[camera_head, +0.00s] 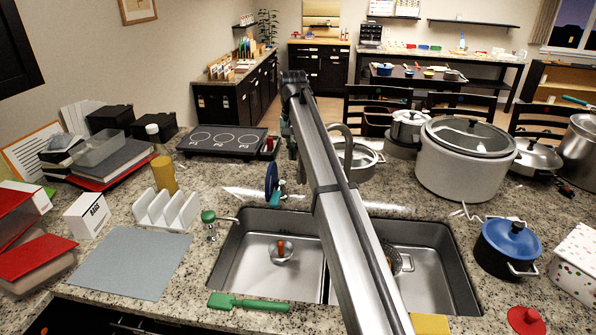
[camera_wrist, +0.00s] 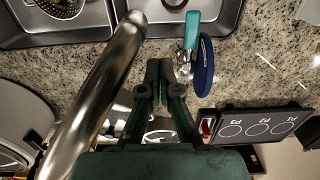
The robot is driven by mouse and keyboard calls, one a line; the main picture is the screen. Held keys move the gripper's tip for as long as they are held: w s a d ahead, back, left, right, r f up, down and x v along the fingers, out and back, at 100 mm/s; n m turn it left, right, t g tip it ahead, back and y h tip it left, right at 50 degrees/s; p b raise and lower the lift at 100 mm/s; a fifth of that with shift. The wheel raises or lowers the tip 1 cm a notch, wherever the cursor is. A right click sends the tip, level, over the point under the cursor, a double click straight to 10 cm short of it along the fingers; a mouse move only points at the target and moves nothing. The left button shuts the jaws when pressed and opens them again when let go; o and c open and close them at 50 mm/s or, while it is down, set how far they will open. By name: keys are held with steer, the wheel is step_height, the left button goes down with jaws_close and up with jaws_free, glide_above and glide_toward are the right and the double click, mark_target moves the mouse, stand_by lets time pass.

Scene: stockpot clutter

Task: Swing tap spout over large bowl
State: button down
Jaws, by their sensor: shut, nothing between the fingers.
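The tap spout is a thick, curved metal tube. In the wrist view the spout (camera_wrist: 100,85) runs up the left side, with its rounded end over the inner edge of the right-hand basin (camera_wrist: 180,12), near the divider. In the head view part of the spout's arch (camera_head: 347,150) shows behind my arm. The sink has two bowls: a left bowl (camera_head: 240,262) and a right bowl (camera_head: 432,262), the latter partly covered by my arm. My gripper (camera_wrist: 166,68) is shut and empty, beside the spout on its right in the wrist view. In the head view it is mostly hidden.
A blue disc (camera_head: 271,180) with a teal part stands behind the sink, close right of my gripper in the wrist view. A hob (camera_head: 222,141), a large white pot (camera_head: 462,178) and a blue-lidded pot (camera_head: 508,246) stand around. A strainer sits in the right bowl.

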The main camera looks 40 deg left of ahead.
steer(key=shift+d, duration=0.1)
steer(key=s+d+p, duration=0.1)
steer(key=d, duration=0.6)
steer(key=shift+s+d+p, duration=0.3)
steer(key=shift+s+d, duration=0.05)
steer(key=w+d+p, duration=0.1)
steer(key=d, duration=0.7)
steer(key=shift+p, duration=0.3)
steer(key=shift+w, duration=0.15)
